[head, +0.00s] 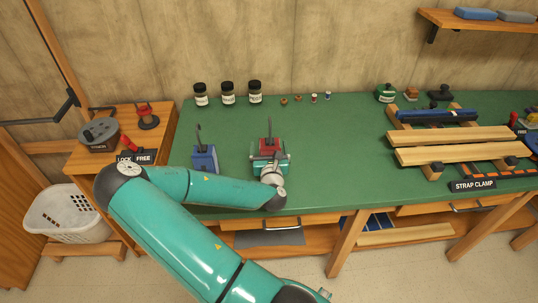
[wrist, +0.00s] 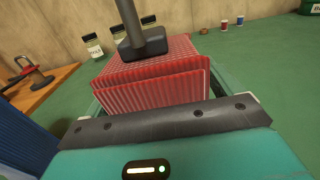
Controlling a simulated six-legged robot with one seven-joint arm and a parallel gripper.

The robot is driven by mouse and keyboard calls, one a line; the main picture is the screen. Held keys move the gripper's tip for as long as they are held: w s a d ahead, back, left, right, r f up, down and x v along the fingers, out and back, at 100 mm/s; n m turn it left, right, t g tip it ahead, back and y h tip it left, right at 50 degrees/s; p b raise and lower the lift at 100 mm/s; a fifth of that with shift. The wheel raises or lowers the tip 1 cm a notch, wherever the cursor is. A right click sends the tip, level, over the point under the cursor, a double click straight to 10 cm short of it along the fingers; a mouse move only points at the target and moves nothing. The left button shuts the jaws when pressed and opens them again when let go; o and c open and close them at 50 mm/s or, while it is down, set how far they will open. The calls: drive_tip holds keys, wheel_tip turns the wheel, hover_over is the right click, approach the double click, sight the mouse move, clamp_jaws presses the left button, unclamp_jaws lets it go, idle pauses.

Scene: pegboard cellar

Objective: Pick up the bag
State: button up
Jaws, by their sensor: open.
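The bag (head: 270,145) appears to be the red block-like thing with fine pale stripes on the green bench top. A dark upright handle-like piece stands on its top. It fills the middle of the wrist view (wrist: 155,85), with its lower part hidden behind the dark front edge of my gripper. My gripper (head: 269,163) is open, right at the bag's near side. Teal gripper parts show at both sides of the bag in the wrist view; I cannot tell whether they touch it.
A blue block-like thing (head: 205,159) with a similar dark handle stands just left of the bag. Dark-lidded jars (head: 228,94) line the back wall. Wooden boards (head: 450,135) and clamps occupy the right. Bench (head: 340,150) between is clear. A white basket (head: 68,215) is at left.

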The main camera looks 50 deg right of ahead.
drive_tip(key=shift+s+a+r, duration=0.1)
drive_tip(key=shift+s, duration=0.15)
drive_tip(key=shift+w, duration=0.1)
drive_tip(key=c, duration=1.1)
drive_tip(key=shift+c, duration=0.4)
